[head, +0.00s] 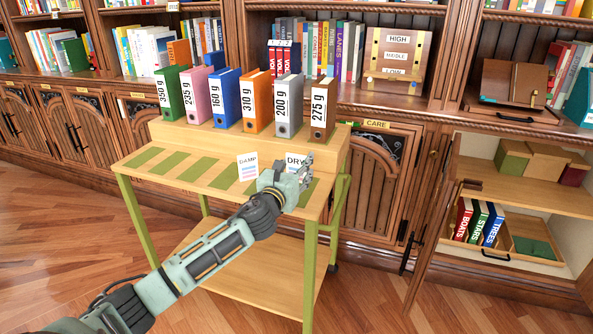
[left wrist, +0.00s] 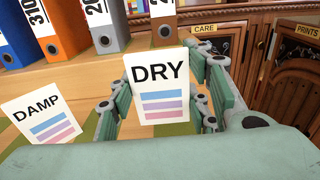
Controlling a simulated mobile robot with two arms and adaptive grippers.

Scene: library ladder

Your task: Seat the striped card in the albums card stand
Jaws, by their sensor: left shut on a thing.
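A white card printed DRY with blue, purple and pink stripes (left wrist: 160,85) stands upright between the fingers of my left gripper (head: 299,177), which is shut on it. In the head view the DRY card (head: 297,159) shows just above the gripper, over the right end of the trolley top; its lower part is hidden there. A second white striped card, printed DAMP (head: 248,160), stands to its left and also shows in the left wrist view (left wrist: 42,118). I cannot make out a stand marked for albums. My right gripper is not in view.
The wooden trolley (head: 140,170) has green strips on its top and a raised back step holding several weight-marked binders (head: 256,100). Bookshelves stand behind. An open cupboard at right holds three books (head: 478,220) and boxes. Floor at left is clear.

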